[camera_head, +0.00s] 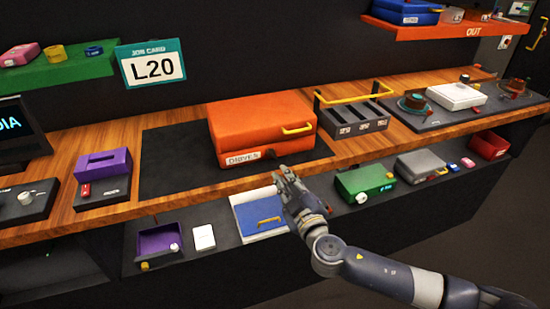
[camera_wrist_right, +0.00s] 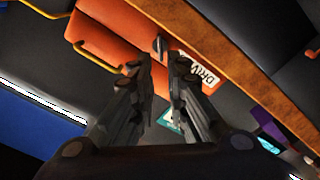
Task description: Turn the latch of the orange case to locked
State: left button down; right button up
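The orange case (camera_head: 258,118) sits shut on a dark mat on the wooden counter, with a yellow handle (camera_head: 298,129) and a white label reading DRIVES. A small grey latch (camera_wrist_right: 158,44) shows on its front, beside the label (camera_wrist_right: 200,72), in the right wrist view. Its exact turn angle is hard to tell. My right gripper (camera_head: 281,178) is in front of and below the case front. In the wrist view its two fingers (camera_wrist_right: 157,72) are apart with nothing between them, and the latch lies just beyond the tips. My left gripper is not in view.
A dark slotted rack (camera_head: 352,122) with a yellow bar stands right of the case. A purple box (camera_head: 103,166) stands to the left. Dark mat left of the case is bare.

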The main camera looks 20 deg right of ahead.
aim_at(272, 156)
jog(key=w, duration=0.4)
jog(key=w+p, duration=0.1)
jog(key=w, duration=0.3)
jog(key=shift+w+a, duration=0.2)
jog(key=shift+w, duration=0.15)
grip_shut()
jog(key=shift+n, duration=0.3)
jog(key=n, duration=0.4)
jog(key=shift+n, duration=0.3)
jog(key=n, duration=0.4)
jog(key=shift+f+n, duration=0.15)
jog(key=shift+n, duration=0.15)
